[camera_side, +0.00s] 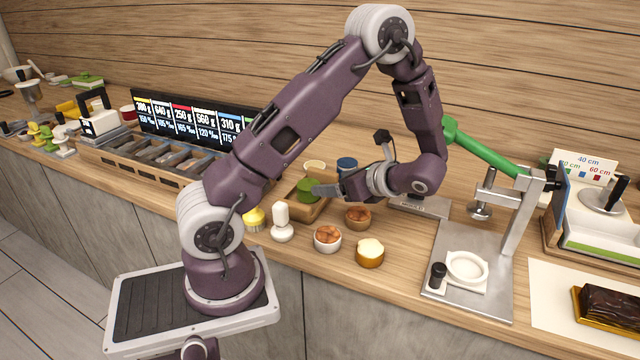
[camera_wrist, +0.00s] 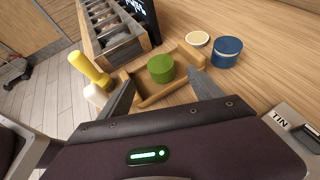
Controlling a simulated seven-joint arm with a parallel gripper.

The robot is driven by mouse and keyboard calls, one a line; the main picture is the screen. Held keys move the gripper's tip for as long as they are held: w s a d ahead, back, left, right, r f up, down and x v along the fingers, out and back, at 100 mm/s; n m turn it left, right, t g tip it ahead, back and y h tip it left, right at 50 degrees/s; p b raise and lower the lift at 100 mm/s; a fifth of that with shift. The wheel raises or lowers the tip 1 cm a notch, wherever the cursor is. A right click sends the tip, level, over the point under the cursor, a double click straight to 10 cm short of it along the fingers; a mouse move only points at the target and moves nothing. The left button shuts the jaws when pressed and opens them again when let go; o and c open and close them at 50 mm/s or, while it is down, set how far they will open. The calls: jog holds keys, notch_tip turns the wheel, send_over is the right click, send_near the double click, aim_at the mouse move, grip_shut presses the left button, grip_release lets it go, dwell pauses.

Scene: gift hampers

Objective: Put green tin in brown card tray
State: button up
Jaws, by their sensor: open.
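The green tin (camera_wrist: 161,68) is a short round tin standing inside the brown card tray (camera_wrist: 188,95), a shallow tray with low brown walls. In the side view the green tin (camera_side: 308,188) shows in the brown tray (camera_side: 318,211), just left of my fingertips. My gripper (camera_wrist: 162,92) is open, its fingers apart at the near side of the tray, with nothing between them that I can see held. In the side view my gripper (camera_side: 328,190) reaches in from the right, and its far finger is hard to make out.
A blue tin (camera_wrist: 227,51) and a cream round lid (camera_wrist: 197,39) stand beyond the tray. A yellow-topped item (camera_wrist: 88,68) is to its left. Small baked cups (camera_side: 327,238) and a metal press (camera_side: 468,265) stand nearer and to the right.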

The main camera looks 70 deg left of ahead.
jog(key=s+d+r+n+t+h, duration=0.5)
jog(key=s+d+r+n, duration=0.1)
jog(key=d, duration=0.5)
jog(key=s+d+r+n+t+h, duration=0.5)
jog(key=d+r, duration=0.4)
jog(key=d, duration=0.3)
jog(key=s+n+h, duration=0.1)
jog(key=n, duration=0.1)
jog(key=shift+d+r+n, duration=0.2)
jog(key=shift+d+n, duration=0.05)
jog(key=shift+n, duration=0.05)
